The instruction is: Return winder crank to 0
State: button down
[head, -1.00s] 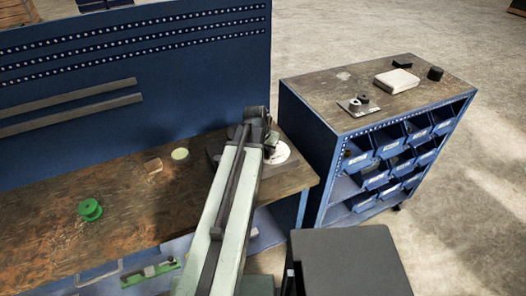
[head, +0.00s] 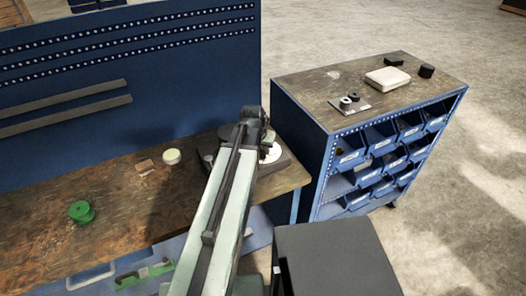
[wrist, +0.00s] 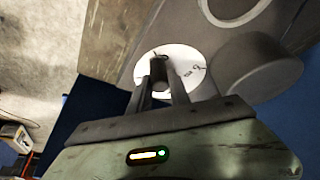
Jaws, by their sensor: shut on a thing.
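The winder (head: 208,150) is a dark block at the right end of the workbench, with a white dial (head: 271,153) on its right side. My arm hides much of it in the head view. In the wrist view the white dial (wrist: 192,58) carries small dark marks that I cannot read surely. A dark crank knob (wrist: 158,68) stands over the dial. My gripper (wrist: 160,82) is shut on the crank knob, its two fingers on either side. The crank's pointing direction is partly hidden by the fingers.
A green spool (head: 82,212), a pale round tin (head: 171,156) and a small wooden block (head: 144,165) lie on the bench (head: 40,238). A blue bin cabinet (head: 300,125) stands close at the right. A blue pegboard (head: 150,80) rises behind the bench.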

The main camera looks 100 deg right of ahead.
jog(key=c, duration=1.2)
grip_release()
jog(key=shift+d+f, duration=0.1)
jog(key=shift+d, duration=0.1)
jog(key=shift+a, duration=0.1)
jog(key=p+v, duration=0.7)
jog(key=v, duration=0.1)
jog(key=shift+s, duration=0.1)
